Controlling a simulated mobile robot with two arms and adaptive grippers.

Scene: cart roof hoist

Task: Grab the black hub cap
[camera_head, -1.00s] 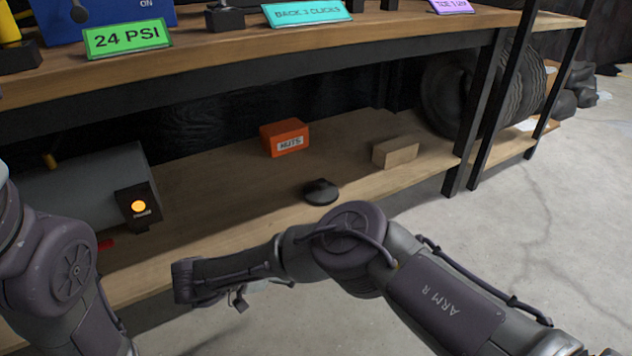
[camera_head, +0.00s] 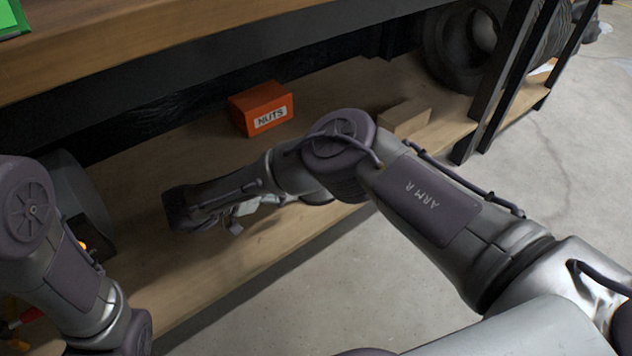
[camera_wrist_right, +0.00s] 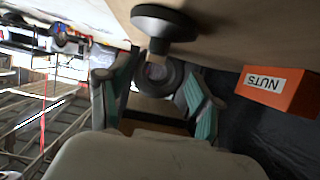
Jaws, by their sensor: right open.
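The black hub cap (camera_wrist_right: 163,24) rests on the wooden shelf, which shows along the top of the right wrist view. In the head view my right arm hides it. My right gripper (camera_wrist_right: 158,98) is open, its two green-padded fingers spread, with nothing held between them. The hub cap is ahead of the fingers and offset toward the top of that view, apart from them. In the head view the right gripper (camera_head: 240,212) shows only partly, below the forearm. My left arm is at the left edge; its gripper is out of view.
An orange NUTS box (camera_head: 262,108) stands on the lower shelf, also at the right of the wrist view (camera_wrist_right: 277,90). A wooden block (camera_head: 404,118) sits right of it. A tyre (camera_head: 462,45) and dark shelf posts (camera_head: 497,80) are farther right. The upper shelf (camera_head: 150,40) overhangs.

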